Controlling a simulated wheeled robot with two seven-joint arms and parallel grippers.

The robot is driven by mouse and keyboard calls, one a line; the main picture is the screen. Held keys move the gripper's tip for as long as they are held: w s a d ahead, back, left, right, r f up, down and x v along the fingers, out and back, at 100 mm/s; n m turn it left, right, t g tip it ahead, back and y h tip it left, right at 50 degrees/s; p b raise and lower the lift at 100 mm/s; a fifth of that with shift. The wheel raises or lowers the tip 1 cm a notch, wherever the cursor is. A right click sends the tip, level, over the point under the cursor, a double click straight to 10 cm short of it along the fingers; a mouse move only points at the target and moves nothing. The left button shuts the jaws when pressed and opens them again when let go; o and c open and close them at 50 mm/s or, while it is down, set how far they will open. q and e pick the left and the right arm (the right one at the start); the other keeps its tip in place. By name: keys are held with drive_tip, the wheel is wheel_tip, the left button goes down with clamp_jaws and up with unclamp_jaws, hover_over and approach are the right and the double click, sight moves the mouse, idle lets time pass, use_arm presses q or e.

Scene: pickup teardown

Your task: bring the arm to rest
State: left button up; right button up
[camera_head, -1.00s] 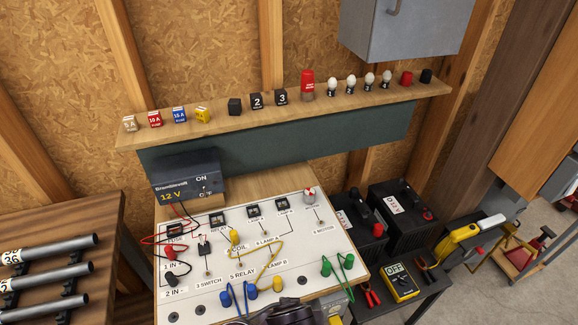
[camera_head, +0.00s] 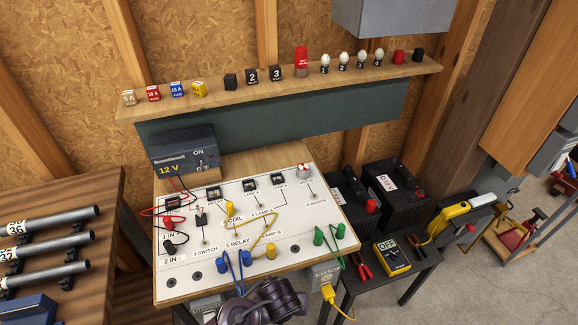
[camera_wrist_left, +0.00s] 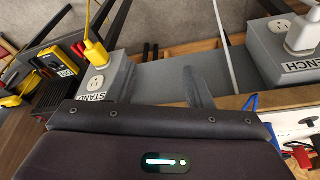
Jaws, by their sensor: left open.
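Dark rounded links of my arm (camera_head: 262,302) show at the bottom centre of the head view, in front of the lower edge of the white circuit board (camera_head: 180,283). The fingers of my left gripper cannot be made out there. In the left wrist view the dark gripper body fills the lower part, and a grey finger of my left gripper (camera_wrist_left: 197,88) stands out beyond it. The gripper is open, and I see nothing held. Beyond it are grey outlet boxes marked STAND (camera_wrist_left: 120,75) and BENCH (camera_wrist_left: 280,66). My right gripper is not in view.
A shelf (camera_head: 215,105) holds fuses, relays and bulbs. A power supply (camera_head: 184,150) stands behind the board. Batteries (camera_head: 396,192), a multimeter (camera_head: 392,256) and pliers (camera_head: 362,262) are at the right. A rack of tubes (camera_head: 50,245) stands left. A yellow cord (camera_head: 333,299) hangs near my arm.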

use_arm(q)
drive_tip(key=s+a+f+b, duration=0.1)
drive_tip(key=a+f, duration=0.3)
drive_tip(key=f, duration=0.4)
drive_tip(key=s+a+f+g+b, duration=0.1)
drive_tip(key=a+f, duration=0.2)
drive_tip(key=f, duration=0.5)
drive_tip(key=s+a+f, duration=0.2)
drive_tip(key=a+f, duration=0.2)
drive_tip(key=f, duration=0.4)
drive_tip(key=s+a+f, duration=0.3)
drive_tip(key=s+f, duration=0.2)
drive_tip(key=s, duration=0.2)
drive_tip(key=s+a+f+m+g+b, duration=0.1)
drive_tip(key=s+a+f, duration=0.3)
drive_tip(key=s, duration=0.4)
drive_tip(key=s+a+f+b, duration=0.1)
drive_tip(key=s+a+f, duration=0.2)
drive_tip(key=s+f, duration=0.3)
drive_tip(key=shift+s+a+m, duration=0.25)
drive_tip(key=shift+s+m, duration=0.15)
drive_tip(key=shift+s, duration=0.7)
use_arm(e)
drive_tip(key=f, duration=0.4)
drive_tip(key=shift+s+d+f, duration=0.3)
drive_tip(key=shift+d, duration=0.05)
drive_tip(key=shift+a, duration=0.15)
use_arm(q)
drive_tip(key=shift+w, duration=0.1)
